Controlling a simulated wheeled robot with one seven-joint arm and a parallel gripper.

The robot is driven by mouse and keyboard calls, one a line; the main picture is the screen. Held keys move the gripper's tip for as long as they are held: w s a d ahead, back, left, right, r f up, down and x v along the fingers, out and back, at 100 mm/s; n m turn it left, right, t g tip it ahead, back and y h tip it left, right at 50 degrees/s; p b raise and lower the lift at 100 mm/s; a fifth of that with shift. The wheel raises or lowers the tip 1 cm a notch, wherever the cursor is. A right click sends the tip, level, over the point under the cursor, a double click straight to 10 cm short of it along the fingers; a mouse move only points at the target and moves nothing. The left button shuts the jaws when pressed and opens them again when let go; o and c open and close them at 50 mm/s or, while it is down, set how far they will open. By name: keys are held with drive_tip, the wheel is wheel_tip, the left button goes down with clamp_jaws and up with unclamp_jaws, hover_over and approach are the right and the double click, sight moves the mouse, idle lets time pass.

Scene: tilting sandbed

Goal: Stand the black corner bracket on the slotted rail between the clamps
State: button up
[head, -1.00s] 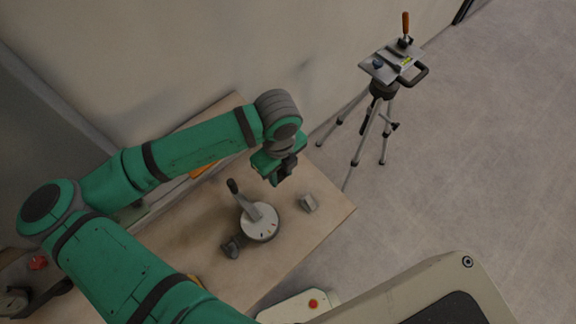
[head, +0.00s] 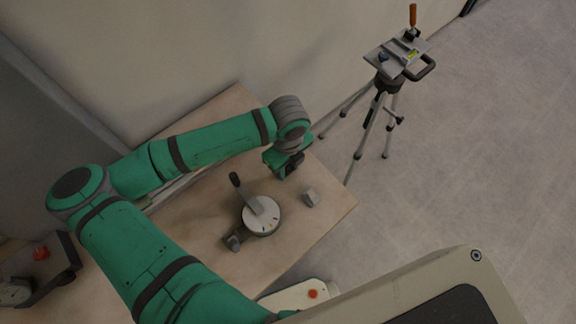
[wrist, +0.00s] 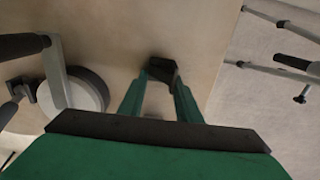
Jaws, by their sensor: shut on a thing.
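My gripper (wrist: 160,82) is shut on a small black piece, which looks like the black corner bracket (wrist: 162,66), between its two green fingers in the wrist view. Its exact shape and tilt are hard to tell. In the head view my gripper (head: 284,171) hangs over the table near its far right edge, beside the round dial; the bracket is too dark and small to make out there. I cannot make out the slotted rail or its clamps for certain in either view.
A round white dial with a dark-tipped lever (head: 262,217) stands on the wooden table (head: 200,231); it also shows in the wrist view (wrist: 88,95). A tripod (head: 376,125) with a tool-topped plate stands beyond the table.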

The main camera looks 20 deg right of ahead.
sight(287, 172)
drive_tip(key=shift+f, duration=0.1)
drive_tip(key=o, duration=1.2)
wheel_tip(287, 172, up, 12)
drive_tip(key=shift+r, duration=0.2)
